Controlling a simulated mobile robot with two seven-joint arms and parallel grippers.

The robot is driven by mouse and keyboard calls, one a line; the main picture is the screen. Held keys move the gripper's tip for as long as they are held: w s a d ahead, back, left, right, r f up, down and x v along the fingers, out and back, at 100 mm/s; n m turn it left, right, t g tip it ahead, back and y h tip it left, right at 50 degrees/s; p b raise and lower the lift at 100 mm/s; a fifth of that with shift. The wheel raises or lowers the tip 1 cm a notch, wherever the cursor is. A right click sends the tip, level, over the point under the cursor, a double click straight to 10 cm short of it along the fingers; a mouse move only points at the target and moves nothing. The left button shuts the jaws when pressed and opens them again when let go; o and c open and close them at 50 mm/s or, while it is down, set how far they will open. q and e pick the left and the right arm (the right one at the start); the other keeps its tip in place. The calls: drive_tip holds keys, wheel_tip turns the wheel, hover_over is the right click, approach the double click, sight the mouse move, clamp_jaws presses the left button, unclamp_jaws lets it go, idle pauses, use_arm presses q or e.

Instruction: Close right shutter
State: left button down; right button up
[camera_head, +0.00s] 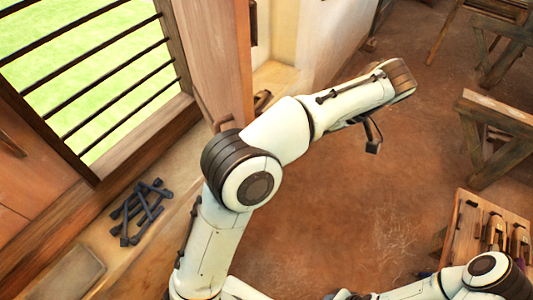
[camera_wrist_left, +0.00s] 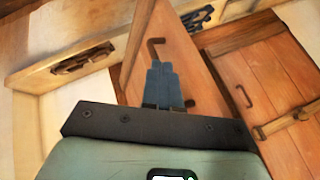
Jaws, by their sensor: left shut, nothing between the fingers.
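The right shutter (camera_head: 213,55) is a tall wooden panel in the head view. The head view hides the left fingers behind the arm. My right gripper is out of view.
Dark iron pieces (camera_head: 140,212) lie on the sill below the barred window (camera_head: 90,75). Wooden benches (camera_head: 495,130) stand at the right, with a tool board (camera_head: 470,235) below. The floor (camera_head: 330,215) between is open. A planked panel (camera_wrist_left: 275,85) shows in the wrist view.

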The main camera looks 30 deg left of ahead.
use_arm(q)
drive_tip(key=s+a+f, duration=0.5)
drive_tip(key=a+f, duration=0.2)
drive_tip(key=shift+a, duration=0.3)
drive_tip(key=shift+s, duration=0.15)
